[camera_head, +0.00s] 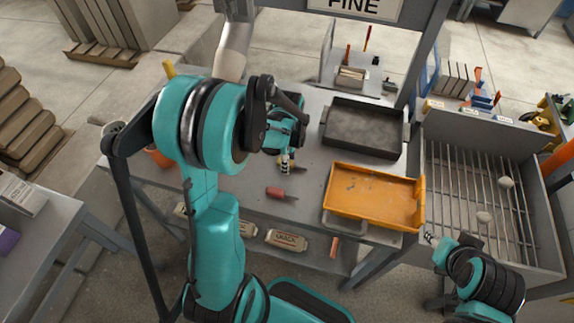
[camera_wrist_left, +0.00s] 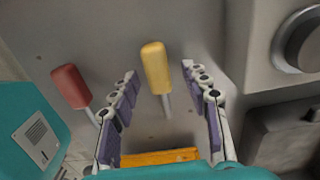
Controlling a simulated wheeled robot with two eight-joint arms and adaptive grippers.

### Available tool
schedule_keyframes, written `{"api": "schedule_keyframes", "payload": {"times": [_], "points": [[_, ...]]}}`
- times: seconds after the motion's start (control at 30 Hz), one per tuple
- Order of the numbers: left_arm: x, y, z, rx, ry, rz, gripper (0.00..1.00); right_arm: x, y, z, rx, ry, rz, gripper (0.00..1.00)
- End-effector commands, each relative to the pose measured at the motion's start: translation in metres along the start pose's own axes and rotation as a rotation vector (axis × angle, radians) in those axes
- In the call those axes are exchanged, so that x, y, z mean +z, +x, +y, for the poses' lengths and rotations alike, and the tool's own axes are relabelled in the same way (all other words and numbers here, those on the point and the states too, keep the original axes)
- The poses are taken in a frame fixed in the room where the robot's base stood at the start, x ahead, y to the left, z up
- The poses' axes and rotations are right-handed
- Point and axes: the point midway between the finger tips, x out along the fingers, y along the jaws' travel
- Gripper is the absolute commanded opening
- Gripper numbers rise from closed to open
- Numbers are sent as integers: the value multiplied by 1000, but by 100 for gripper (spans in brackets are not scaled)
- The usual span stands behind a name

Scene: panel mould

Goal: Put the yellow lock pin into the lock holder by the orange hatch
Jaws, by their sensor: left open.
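My left gripper (camera_head: 286,168) is open above the grey bench, left of the orange tray. In the left wrist view its two fingers (camera_wrist_left: 163,120) stand apart, with a yellow handle (camera_wrist_left: 155,68) on a thin metal shaft showing between and beyond them. I cannot tell whether this is the lock pin or another tool. The fingers do not grip it. A red-handled tool (camera_wrist_left: 71,87) lies to its left in that view, and on the bench in the head view (camera_head: 274,191). My right gripper (camera_head: 432,238) is low at the right, its fingers too small to judge. I cannot make out the lock holder or orange hatch.
The orange tray (camera_head: 371,176) and a dark grey tray (camera_head: 362,128) lie on the bench (camera_head: 240,187). A bin with metal bars (camera_head: 462,190) stands to the right. Labelled boxes (camera_head: 287,240) sit below the bench. Some bare bench shows around the red tool.

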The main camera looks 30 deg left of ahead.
Motion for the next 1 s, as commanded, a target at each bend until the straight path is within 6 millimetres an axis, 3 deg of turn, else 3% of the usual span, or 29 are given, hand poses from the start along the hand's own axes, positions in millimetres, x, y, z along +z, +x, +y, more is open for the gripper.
{"api": "schedule_keyframes", "payload": {"times": [0.13, 0.3, 0.73, 0.87, 1.0], "points": [[0, -1, 0, 0, 0, 0, 44, -1, -1, 0, 0, 0, 0, 40], [0, -2, 0, 0, 0, 0, 0, -1, -1, 0, 0, 0, 0, 40], [0, -6, 0, 0, 0, 0, 0, -2, -3, 0, 0, 0, 0, 40], [0, -20, 0, 0, 0, 0, 0, -5, -7, 0, 0, 0, 0, 40], [0, -47, 1, 0, 0, 0, 0, -12, -16, 0, 0, 0, 0, 40]]}}
